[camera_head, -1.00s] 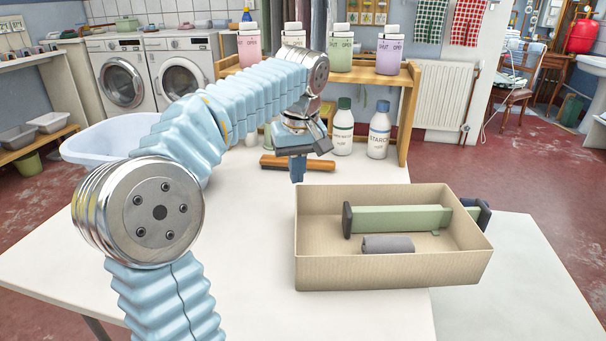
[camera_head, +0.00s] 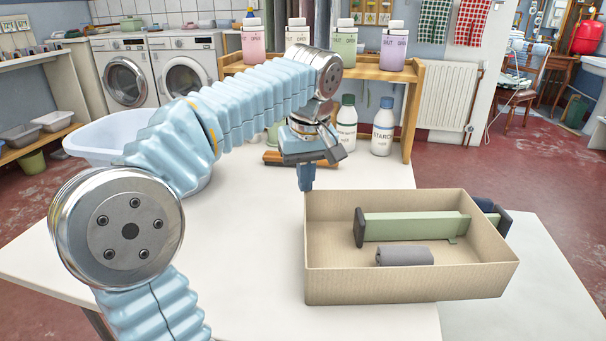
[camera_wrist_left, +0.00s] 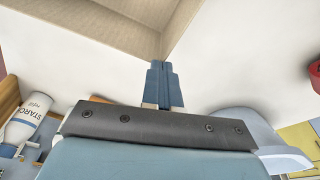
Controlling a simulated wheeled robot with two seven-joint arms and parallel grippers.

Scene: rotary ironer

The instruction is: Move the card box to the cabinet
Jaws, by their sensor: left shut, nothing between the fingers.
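An open, beige, woven-look box (camera_head: 410,285), which I take as the card box, sits on the white table. A green bar (camera_head: 415,227) with a dark end plate and a grey rolled piece (camera_head: 404,256) are in it. My left gripper (camera_head: 306,186) points down, shut and empty, at the box's far left corner. In the left wrist view its fingertips (camera_wrist_left: 158,68) are close to the corner of the box (camera_wrist_left: 145,35); I cannot tell whether they touch. My right gripper is not in view.
A starch bottle (camera_head: 383,128), an orange-brown bar (camera_head: 272,158) and a pale blue basin (camera_head: 90,145) are nearby. A dark blue part (camera_head: 494,215) shows behind the box. Table space left of the box is clear.

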